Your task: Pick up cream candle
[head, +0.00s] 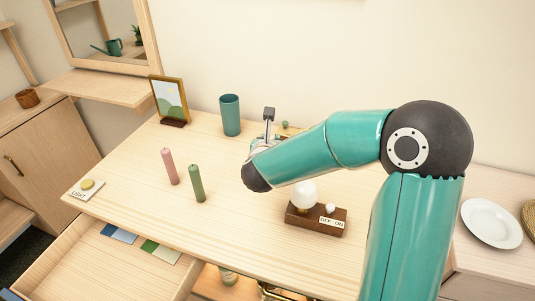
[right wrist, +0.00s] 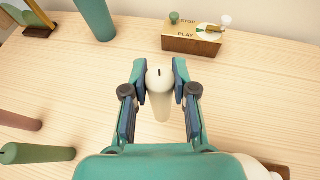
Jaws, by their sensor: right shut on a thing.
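The cream candle (right wrist: 160,98) stands between the fingers of my right gripper (right wrist: 160,78) in the right wrist view, with its dark wick at the top. The gripper's two fingers are shut on the candle. In the head view my right arm reaches in from the right and its gripper (head: 268,128) is over the back middle of the wooden desk (head: 240,232). The cream candle is hidden behind the arm in the head view. I cannot tell whether its base touches the desk. My left gripper is not in view.
A pink candle (head: 170,166) and a green candle (head: 196,183) stand to the left. A teal cup (head: 230,115) and a picture frame (head: 169,100) stand behind. A wooden box with stop and play labels (right wrist: 196,41) sits behind the gripper. A bulb switch block (head: 316,221) is in front.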

